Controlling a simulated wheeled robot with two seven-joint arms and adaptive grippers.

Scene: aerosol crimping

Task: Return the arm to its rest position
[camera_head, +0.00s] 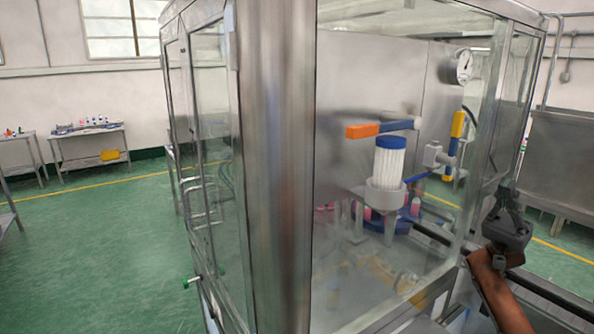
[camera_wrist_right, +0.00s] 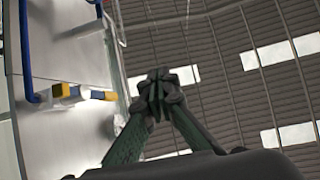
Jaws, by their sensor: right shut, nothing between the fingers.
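My right gripper (camera_head: 508,192) is at the right of the head view, beside the right edge of the glass-walled crimping machine (camera_head: 273,170). Its dark fingers point upward above my brown forearm. In the right wrist view the fingertips of the right gripper (camera_wrist_right: 157,86) meet, with nothing held between them. Behind them are the ceiling and, to the left, a machine panel. My left gripper is not in view.
Inside the machine are a white cylinder with a blue cap (camera_head: 390,165), an orange-and-blue lever (camera_head: 382,128), a yellow-and-blue handle (camera_head: 455,140) and a gauge (camera_head: 462,66). A side table (camera_head: 92,130) stands far left. Green floor (camera_head: 105,250) is clear at left.

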